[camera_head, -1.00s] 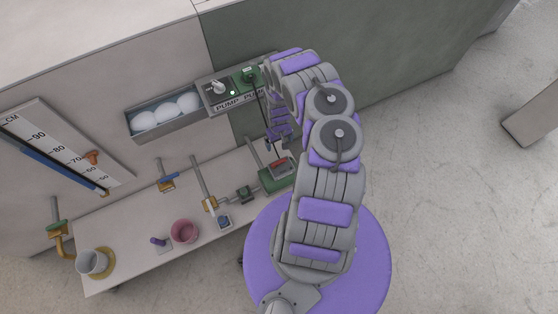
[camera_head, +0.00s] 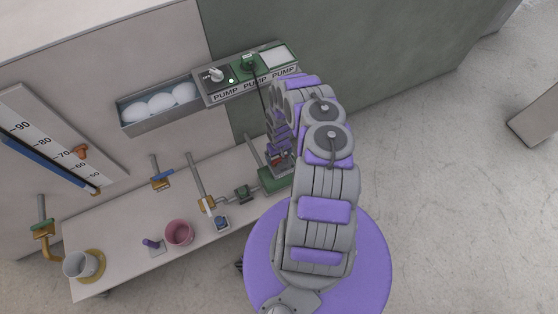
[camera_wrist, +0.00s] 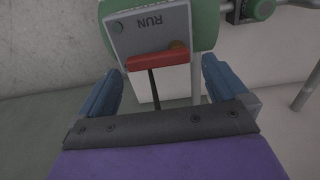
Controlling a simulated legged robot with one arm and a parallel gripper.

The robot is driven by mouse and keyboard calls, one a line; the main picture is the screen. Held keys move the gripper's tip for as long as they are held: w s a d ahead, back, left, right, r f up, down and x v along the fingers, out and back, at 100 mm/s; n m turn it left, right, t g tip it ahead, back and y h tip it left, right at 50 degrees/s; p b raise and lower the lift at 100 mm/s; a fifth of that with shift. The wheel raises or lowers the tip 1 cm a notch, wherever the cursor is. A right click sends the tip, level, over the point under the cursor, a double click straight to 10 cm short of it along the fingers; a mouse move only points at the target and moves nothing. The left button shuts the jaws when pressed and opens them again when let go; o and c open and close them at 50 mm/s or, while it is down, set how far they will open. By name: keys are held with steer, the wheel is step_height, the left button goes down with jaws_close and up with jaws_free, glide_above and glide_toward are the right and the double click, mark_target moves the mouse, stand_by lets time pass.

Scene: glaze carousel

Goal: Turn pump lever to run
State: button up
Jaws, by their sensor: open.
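The pump lever (camera_wrist: 158,60) has a red grip and shows in the wrist view, in front of a grey plate marked RUN (camera_wrist: 150,30). The word RUN is upside down in that view. The plate is mounted on a green pump body (camera_wrist: 205,25), which also shows in the head view (camera_head: 272,180). My gripper (camera_wrist: 160,90) is open. Its two blue fingers lie to either side of and below the red grip in the wrist view, with nothing held. In the head view my gripper (camera_head: 281,158) is over the pump and hides most of the lever and plate.
A control box marked PUMP (camera_head: 250,85) with a knob, green light and plug is on the wall above. A bin of white balls (camera_head: 158,108) hangs beside it.

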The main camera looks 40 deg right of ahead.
mark_target(279, 159)
steer(key=shift+d+f+b, duration=0.15)
steer(key=shift+f+b, duration=0.05)
steer(key=shift+f, duration=0.65)
steer(key=shift+d+f+b, duration=0.15)
steer(key=shift+f, duration=0.65)
steer(key=shift+a, duration=0.1)
steer(key=shift+c, duration=1.2)
steer(key=c, duration=1)
